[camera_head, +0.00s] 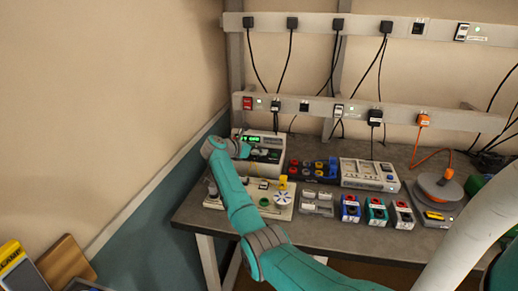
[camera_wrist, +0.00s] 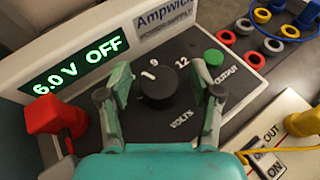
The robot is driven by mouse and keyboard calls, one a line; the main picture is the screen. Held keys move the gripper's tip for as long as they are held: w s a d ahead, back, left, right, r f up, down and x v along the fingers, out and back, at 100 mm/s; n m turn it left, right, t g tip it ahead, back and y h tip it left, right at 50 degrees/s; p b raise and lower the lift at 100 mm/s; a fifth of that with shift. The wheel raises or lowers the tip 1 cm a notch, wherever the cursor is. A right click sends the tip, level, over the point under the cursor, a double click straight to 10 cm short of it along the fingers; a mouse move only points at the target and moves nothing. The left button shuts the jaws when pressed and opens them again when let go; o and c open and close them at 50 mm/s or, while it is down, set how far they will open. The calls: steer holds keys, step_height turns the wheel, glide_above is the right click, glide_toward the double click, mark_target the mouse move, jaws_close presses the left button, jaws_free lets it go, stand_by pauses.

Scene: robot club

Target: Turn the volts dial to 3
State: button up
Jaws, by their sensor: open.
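The power supply (camera_head: 268,156) stands at the back left of the bench. My gripper (camera_wrist: 160,74) is open, one finger on each side of the dial, with gaps visible. In the head view my gripper (camera_head: 239,148) is over the supply's front.
Coloured sockets (camera_wrist: 238,40) lie beyond. A pale board (camera_head: 270,206) with a switch sits in front of the supply. The wall is close on the left.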

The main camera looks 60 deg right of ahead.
steer(key=c, duration=1.1)
steer(key=shift+c, duration=0.2)
steer(key=shift+s+n+t, duration=0.1)
steer(key=shift+n+t, duration=0.2)
steer(key=n+t, duration=0.4)
steer(key=shift+d+t, duration=0.1)
steer(key=shift+t, duration=0.3)
steer(key=shift+n+t+y, duration=1.2)
steer(key=shift+n+t, duration=1)
steer(key=shift+t, duration=0.1)
steer(key=shift+f, duration=0.1)
